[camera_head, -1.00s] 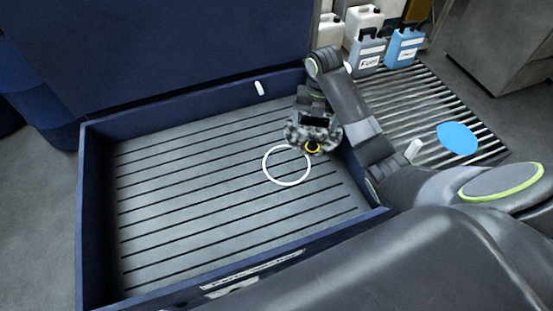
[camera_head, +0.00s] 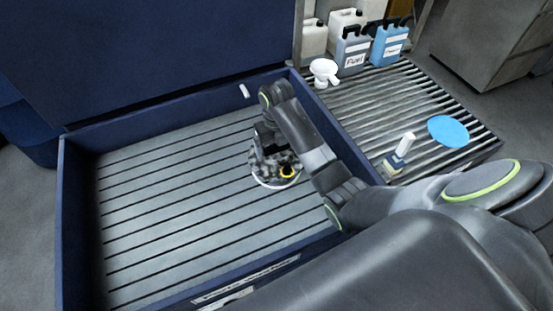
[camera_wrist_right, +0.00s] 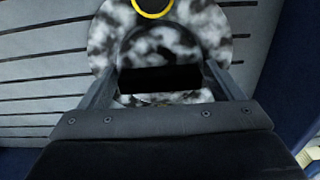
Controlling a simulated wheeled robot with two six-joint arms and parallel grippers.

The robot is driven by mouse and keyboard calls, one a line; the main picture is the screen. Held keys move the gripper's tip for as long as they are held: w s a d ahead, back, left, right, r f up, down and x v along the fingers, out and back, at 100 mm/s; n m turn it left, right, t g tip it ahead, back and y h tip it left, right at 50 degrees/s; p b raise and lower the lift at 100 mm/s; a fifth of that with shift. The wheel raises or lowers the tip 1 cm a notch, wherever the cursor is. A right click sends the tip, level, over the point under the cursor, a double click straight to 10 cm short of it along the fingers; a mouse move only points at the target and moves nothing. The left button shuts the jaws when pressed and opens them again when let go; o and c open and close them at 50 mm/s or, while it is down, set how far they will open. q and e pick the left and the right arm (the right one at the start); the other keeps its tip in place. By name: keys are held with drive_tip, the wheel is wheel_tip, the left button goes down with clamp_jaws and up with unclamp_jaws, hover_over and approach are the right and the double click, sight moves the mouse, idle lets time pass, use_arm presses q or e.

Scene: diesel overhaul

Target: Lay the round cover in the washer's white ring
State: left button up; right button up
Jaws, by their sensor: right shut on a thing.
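The round cover (camera_head: 284,163) is a mottled black-and-white disc with a yellow ring on it. My right gripper (camera_head: 264,150) is shut on it, and the cover is over the white ring in the washer basin. Whether the cover touches the floor cannot be told. In the right wrist view the cover (camera_wrist_right: 215,35) fills the upper middle, with a finger of my right gripper (camera_wrist_right: 160,82) on each side of its arched part. My left gripper is not in view.
The blue-walled washer basin (camera_head: 66,220) has a slatted floor, clear to the left. A ribbed bench (camera_head: 385,110) on the right holds a white fitting (camera_head: 324,72), a blue disc (camera_head: 448,131) and a small white-topped object (camera_head: 404,146). Several jugs (camera_head: 389,42) stand behind.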

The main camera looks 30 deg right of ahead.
sight(277, 152)
wheel_tip(277, 152, down, 4)
drive_tip(key=shift+f, duration=0.35)
drive_tip(key=shift+f, duration=0.15)
drive_tip(key=o, duration=1)
